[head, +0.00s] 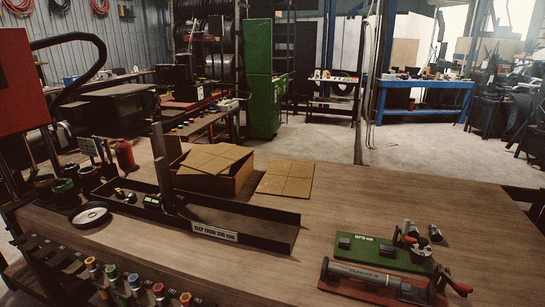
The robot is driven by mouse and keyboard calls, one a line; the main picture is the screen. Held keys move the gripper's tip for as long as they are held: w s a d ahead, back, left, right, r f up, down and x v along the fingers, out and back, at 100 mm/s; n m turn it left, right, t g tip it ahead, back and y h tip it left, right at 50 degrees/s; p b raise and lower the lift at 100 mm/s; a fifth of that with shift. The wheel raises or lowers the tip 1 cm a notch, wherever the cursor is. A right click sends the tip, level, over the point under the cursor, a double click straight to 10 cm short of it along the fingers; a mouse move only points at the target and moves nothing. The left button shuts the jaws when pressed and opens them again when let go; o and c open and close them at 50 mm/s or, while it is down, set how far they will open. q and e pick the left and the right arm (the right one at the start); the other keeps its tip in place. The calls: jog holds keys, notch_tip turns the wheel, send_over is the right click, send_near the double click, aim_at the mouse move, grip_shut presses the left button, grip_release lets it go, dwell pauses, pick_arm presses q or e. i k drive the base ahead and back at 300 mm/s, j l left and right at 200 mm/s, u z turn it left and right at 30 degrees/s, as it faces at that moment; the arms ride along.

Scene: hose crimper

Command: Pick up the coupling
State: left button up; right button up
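A small grey metal cylinder (435,232), which looks like a coupling, lies on the wooden table at the right, just behind the fixtures and close to the green one. Other small fittings (153,202) with yellowish parts sit in the left part of the long black tray (270,231); I cannot tell whether any of them is a coupling. Neither of my grippers is in view.
A green fixture (362,251) and a red-based fixture (342,286) with a grey bar and a red-handled clamp stand at the front right. The table's middle right is clear.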

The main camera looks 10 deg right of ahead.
aim_at(435, 236)
jog(key=z, duration=1.6)
